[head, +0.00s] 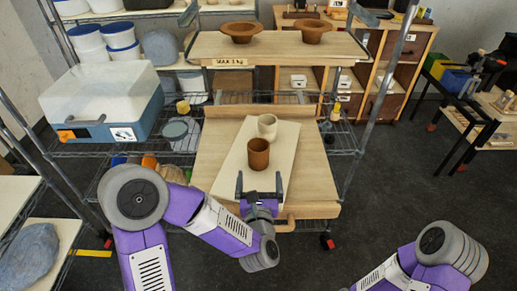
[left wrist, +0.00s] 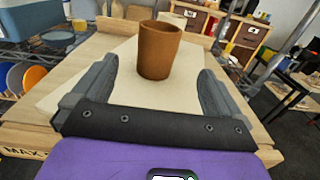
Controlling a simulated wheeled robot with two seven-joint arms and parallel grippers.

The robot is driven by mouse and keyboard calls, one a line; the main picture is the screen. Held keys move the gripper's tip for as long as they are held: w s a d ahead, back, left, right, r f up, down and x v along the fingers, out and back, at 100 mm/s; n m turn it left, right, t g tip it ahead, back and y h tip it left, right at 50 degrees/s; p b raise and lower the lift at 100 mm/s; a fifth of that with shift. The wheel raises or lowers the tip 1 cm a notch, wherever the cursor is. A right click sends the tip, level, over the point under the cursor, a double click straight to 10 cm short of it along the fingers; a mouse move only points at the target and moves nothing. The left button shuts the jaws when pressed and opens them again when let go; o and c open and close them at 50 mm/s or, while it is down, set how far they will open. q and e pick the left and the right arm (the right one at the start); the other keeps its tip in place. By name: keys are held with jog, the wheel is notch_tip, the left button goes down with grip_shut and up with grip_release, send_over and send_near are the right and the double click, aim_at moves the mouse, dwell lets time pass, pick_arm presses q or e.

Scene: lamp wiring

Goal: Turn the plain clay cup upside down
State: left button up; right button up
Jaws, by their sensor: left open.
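A plain brown clay cup (head: 258,155) stands upright, mouth up, on a pale board on the wooden table. A cream cup (head: 267,126) stands upright just behind it. My left gripper (head: 259,182) is open and empty, low over the near part of the board, in front of the brown cup. In the left wrist view, the brown cup (left wrist: 159,52) stands ahead, centred between the spread fingers and apart from both. The cream cup (left wrist: 173,19) shows partly behind it. My right arm is at the lower right of the head view, its gripper out of frame.
The pale board (head: 284,160) lies on the wooden table (head: 216,140), which has a raised back edge. A shelf behind it holds two brown bowls (head: 242,32) (head: 312,31). A wire rack with a blue-and-clear bin (head: 105,100) stands left. Clear board surrounds the cups.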

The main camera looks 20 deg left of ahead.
aim_at(259, 160)
pick_arm(q)
jog(key=x, duration=0.6)
jog(key=f+x, duration=0.1)
jog(key=x, duration=0.2)
jog(key=shift+w+a, duration=0.1)
jog(key=shift+a, duration=0.1)
jog(key=shift+c, duration=0.3)
jog(key=shift+r, duration=0.15)
jog(key=c, duration=1.4)
